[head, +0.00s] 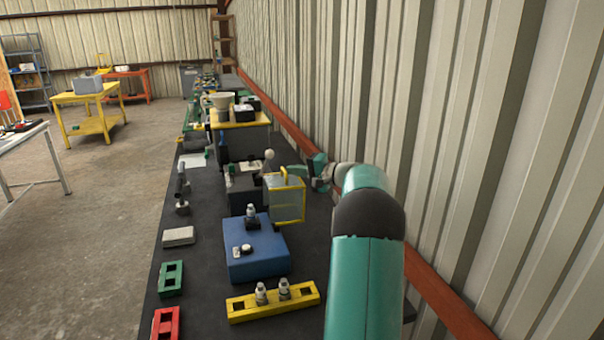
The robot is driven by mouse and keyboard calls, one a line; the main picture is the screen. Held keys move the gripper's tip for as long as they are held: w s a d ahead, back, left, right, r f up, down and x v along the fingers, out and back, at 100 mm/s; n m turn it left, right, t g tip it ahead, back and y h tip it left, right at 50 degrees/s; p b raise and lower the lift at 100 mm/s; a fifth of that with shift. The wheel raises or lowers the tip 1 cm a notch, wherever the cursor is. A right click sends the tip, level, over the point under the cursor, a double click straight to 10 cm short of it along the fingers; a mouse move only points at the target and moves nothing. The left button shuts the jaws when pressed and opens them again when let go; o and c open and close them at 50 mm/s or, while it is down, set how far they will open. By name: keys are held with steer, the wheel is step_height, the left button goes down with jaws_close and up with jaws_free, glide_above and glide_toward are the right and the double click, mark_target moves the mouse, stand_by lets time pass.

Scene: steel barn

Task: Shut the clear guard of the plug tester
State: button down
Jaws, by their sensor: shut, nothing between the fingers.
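The plug tester is a blue box (257,252) on the dark bench, with a spark plug (251,214) standing in a dark holder on its top and a small knob near its front left. The clear guard (286,201), a see-through box with yellow edges, stands raised at the back right of the tester, so the plug is uncovered.
A yellow rack (273,302) with two plugs lies in front of the tester. Green (171,279) and red (165,325) racks and a grey block (178,237) lie to the left. A dark box (246,193) stands behind. The corrugated wall (480,150) bounds the right side.

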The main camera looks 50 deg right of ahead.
mark_target(278, 184)
steer(key=w+a, duration=0.1)
steer(key=a+r+n+g+h, duration=0.1)
steer(key=a, duration=0.1)
steer(key=w+a+n+g, duration=0.1)
steer(key=a, duration=0.1)
steer(key=shift+w+r, duration=0.35)
steer(key=shift+r, duration=0.05)
steer(key=w+a+f+n+g+h, duration=0.3)
steer(key=a+f, duration=0.3)
steer(key=a, duration=0.2)
steer(key=w+a+f+n+g+h, duration=0.3)
steer(key=w+a+f+h, duration=0.2)
steer(key=a, duration=0.3)
steer(key=shift+w+a+f+g+h, duration=0.25)
steer(key=shift+w+f+g+h, duration=0.05)
steer(key=shift+w+f, duration=0.25)
steer(key=shift+r, duration=0.1)
